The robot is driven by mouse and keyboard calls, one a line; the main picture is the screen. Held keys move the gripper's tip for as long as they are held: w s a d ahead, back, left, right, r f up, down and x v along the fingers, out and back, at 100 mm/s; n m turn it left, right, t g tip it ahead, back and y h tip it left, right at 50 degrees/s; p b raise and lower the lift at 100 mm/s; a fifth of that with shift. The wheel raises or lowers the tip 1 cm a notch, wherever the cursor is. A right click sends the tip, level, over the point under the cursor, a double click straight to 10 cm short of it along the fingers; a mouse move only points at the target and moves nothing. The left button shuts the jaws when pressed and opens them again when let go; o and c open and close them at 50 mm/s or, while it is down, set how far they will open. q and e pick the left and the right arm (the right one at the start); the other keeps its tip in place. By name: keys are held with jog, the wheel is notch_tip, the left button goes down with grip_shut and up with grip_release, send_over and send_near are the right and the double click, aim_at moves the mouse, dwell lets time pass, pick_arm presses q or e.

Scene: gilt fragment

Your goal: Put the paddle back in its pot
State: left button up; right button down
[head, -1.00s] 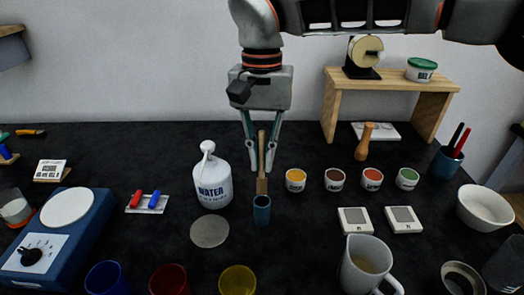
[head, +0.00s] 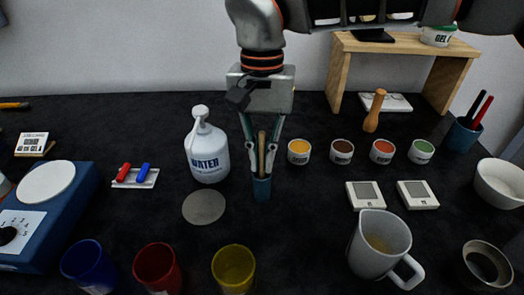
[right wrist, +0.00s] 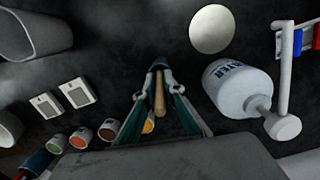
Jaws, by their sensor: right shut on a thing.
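The wooden paddle (head: 262,152) is upright between the fingers of my right gripper (head: 262,173), which is shut on it. My left gripper is not in view.
Several small paint jars (head: 299,152) stand in a row to the right. Coloured cups (head: 234,267) and a white mug (head: 379,245) are at the front.

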jog(key=c, duration=2)
grip_release()
jog(key=shift+c, duration=0.2)
jog(key=shift+w, duration=0.5)
